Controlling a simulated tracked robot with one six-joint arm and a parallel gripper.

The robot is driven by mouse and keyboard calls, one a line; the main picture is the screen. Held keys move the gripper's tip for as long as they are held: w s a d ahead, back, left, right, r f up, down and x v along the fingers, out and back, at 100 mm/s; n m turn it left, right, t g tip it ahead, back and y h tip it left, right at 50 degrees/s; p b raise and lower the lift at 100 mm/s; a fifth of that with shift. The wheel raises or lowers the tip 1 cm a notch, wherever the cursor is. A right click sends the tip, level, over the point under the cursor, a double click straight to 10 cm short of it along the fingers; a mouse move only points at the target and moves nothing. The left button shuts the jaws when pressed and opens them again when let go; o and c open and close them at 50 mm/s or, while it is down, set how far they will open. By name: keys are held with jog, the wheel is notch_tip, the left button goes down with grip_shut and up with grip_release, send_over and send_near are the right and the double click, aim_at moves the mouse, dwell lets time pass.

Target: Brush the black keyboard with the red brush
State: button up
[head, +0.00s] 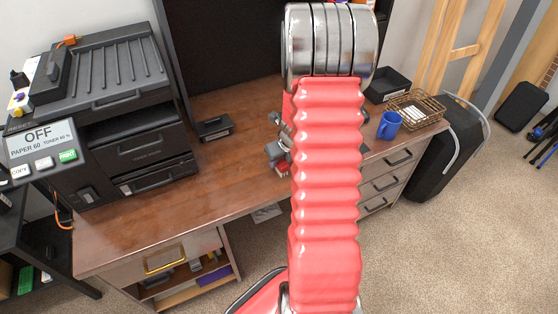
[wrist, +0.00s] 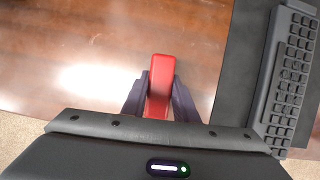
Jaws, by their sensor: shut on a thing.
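The red brush (wrist: 161,82) is between the two dark fingers of my gripper (wrist: 160,98) in the wrist view. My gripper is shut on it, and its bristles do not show. The black keyboard (wrist: 290,80) lies on a dark mat at the right of the wrist view, apart from the brush and to its right. In the head view my red arm covers the middle of the desk, so the keyboard is hidden there. The gripper and brush cannot be made out clearly there.
The wooden desk (head: 225,165) has bare room left of my arm. A black printer (head: 125,110) stands at the left, with a small dark stapler-like object (head: 215,128) on the desk.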

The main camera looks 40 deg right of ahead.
jog(key=shift+r, duration=0.1)
grip_shut()
jog(key=shift+r, duration=3.9)
jog(key=shift+w+a, duration=0.1)
